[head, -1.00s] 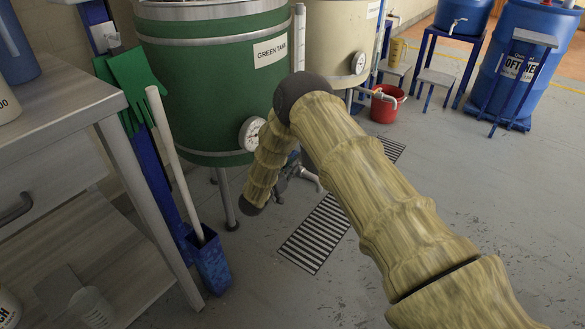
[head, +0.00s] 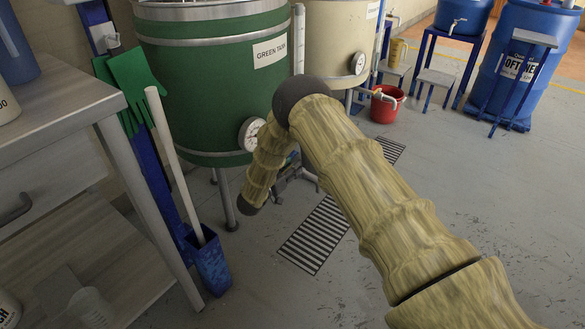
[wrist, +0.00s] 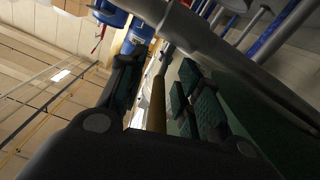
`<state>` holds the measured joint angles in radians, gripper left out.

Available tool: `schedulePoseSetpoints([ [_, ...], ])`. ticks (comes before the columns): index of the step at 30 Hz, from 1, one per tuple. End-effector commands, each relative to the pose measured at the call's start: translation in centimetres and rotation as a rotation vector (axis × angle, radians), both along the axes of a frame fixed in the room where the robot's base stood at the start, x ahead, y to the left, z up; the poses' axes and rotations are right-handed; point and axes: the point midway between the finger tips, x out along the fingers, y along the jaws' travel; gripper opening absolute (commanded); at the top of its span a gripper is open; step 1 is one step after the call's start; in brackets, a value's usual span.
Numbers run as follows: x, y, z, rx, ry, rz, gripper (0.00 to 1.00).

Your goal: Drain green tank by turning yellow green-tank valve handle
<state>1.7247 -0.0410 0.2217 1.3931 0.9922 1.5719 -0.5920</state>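The green tank (head: 215,90), labelled GREEN TANK, stands upright on legs in the head view, with a round gauge (head: 251,133) low on its front. My gripper (head: 285,180) is low beside the tank's underside, partly hidden by my arm. In the wrist view my gripper's (wrist: 160,85) two dark fingers stand apart. A yellow-brown bar (wrist: 157,103), seemingly the valve handle, lies between them, with a visible gap to the right finger. Contact with the left finger cannot be told. The handle is not clear in the head view.
A floor grate (head: 313,236) lies below and right of my gripper. A grey bench (head: 60,110), green gloves (head: 130,85) and a blue holder (head: 208,262) with a pale stick stand left. A red bucket (head: 386,104) sits behind.

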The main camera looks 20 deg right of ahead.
Motion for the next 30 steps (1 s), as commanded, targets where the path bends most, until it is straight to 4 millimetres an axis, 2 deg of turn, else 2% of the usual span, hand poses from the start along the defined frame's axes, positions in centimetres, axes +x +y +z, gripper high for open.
schedulePoseSetpoints([
  [8, -1.2, 1.6, 0.0, 0.000, 0.000, 0.001, 0.34],
  [21, -5.7, 7.8, 0.0, 0.000, 0.001, 0.000, 0.34],
  [30, -6.9, 9.6, 0.0, 0.000, 0.000, -0.002, 0.34],
])
